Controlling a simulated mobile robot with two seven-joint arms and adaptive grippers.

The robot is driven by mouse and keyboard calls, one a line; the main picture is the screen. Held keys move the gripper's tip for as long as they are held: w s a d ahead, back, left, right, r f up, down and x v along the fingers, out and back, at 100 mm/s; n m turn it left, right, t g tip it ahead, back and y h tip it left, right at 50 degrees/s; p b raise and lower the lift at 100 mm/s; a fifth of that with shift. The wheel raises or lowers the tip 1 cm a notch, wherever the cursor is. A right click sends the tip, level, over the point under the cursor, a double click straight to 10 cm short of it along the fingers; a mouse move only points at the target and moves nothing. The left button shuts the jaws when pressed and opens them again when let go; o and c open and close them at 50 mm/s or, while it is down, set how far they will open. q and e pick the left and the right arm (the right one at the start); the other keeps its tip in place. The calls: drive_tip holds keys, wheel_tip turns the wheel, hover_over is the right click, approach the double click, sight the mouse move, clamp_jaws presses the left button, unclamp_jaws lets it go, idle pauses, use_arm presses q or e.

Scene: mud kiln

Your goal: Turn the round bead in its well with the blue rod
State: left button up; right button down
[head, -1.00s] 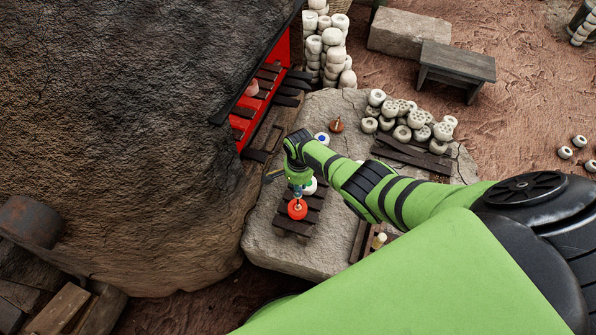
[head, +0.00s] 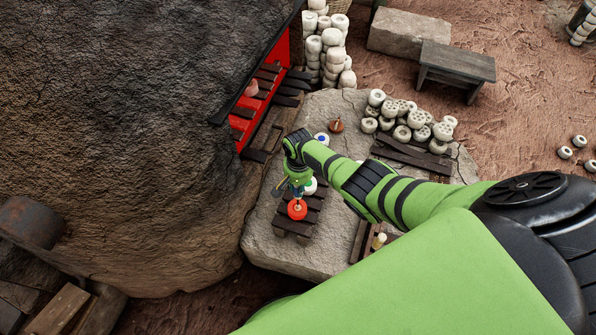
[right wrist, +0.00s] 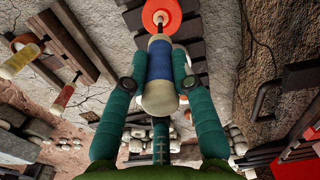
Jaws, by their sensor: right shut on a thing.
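The round bead (head: 297,210) is orange-red and sits on a dark slatted rack (head: 316,217) on the stone slab. It also shows at the top of the right wrist view (right wrist: 171,19). The blue rod (right wrist: 160,62) has a blue band, a pale end and a thin tip. My right gripper (right wrist: 159,85) has teal fingers, shut on the rod from both sides. In the head view, the gripper (head: 298,188) is just above the bead. The rod's tip is at the bead's centre; contact depth and the well are hidden. My left gripper is not in view.
A white bead (head: 311,186) is partly hidden behind the gripper. A blue-and-white bead (head: 321,139) lies farther back on the slab (head: 345,107). The kiln wall (head: 150,130) and its red opening (head: 282,45) stand left. Pale beads (head: 402,132) are heaped at right.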

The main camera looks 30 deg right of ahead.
drive_tip(key=shift+n, duration=1)
drive_tip(key=n, duration=0.8)
drive_tip(key=shift+b, duration=0.3)
drive_tip(key=shift+w, duration=0.1)
drive_tip(key=m, duration=0.3)
drive_tip(key=shift+a+r+p, duration=0.1)
drive_tip(key=shift+r+p, duration=0.05)
drive_tip(key=shift+p, duration=0.25)
drive_tip(key=m, duration=0.5)
drive_tip(key=shift+p, duration=0.35)
